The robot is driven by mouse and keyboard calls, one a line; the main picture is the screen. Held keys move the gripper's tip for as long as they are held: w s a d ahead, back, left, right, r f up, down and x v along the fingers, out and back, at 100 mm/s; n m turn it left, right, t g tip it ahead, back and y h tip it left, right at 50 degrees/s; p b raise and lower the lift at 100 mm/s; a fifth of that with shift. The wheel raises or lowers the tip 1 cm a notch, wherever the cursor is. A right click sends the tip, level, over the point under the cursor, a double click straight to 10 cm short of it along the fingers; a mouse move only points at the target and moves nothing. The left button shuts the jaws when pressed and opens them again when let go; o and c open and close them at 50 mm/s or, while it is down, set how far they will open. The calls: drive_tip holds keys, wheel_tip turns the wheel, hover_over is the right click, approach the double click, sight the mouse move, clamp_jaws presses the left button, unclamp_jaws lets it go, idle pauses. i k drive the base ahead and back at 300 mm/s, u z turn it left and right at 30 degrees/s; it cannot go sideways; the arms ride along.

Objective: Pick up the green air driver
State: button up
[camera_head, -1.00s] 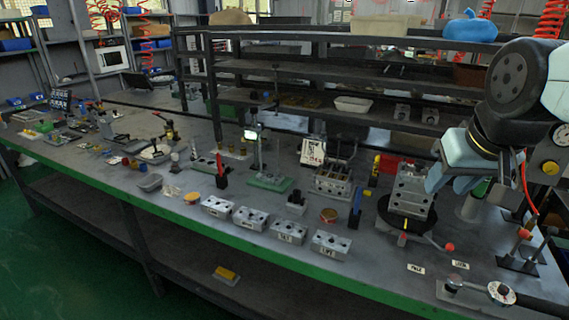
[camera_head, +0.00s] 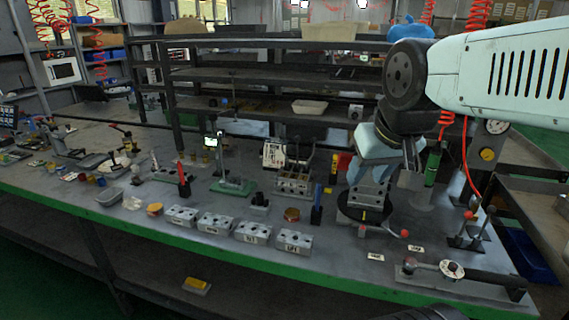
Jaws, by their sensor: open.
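The green air driver (camera_head: 433,165) is a slim upright green tool at the right of the bench. It stands just right of my gripper, below a red coiled hose. My gripper (camera_head: 385,158) has light blue fingers that point down, above and partly in front of the grey valve block on the round black turntable (camera_head: 366,214). The gripper is open and appears empty. It is apart from the driver in the picture. The arm hides part of the area above the driver.
Several grey valve blocks (camera_head: 251,233) line the front of the bench. A red lever tool (camera_head: 403,233) and a metal fixture (camera_head: 452,270) lie at the front right. A shelf rack (camera_head: 265,80) stands behind.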

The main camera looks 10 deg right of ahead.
sight(435, 158)
drive_tip(key=k, duration=0.9)
drive_tip(key=u, duration=0.25)
drive_tip(key=i, duration=0.95)
drive_tip(key=z, duration=0.85)
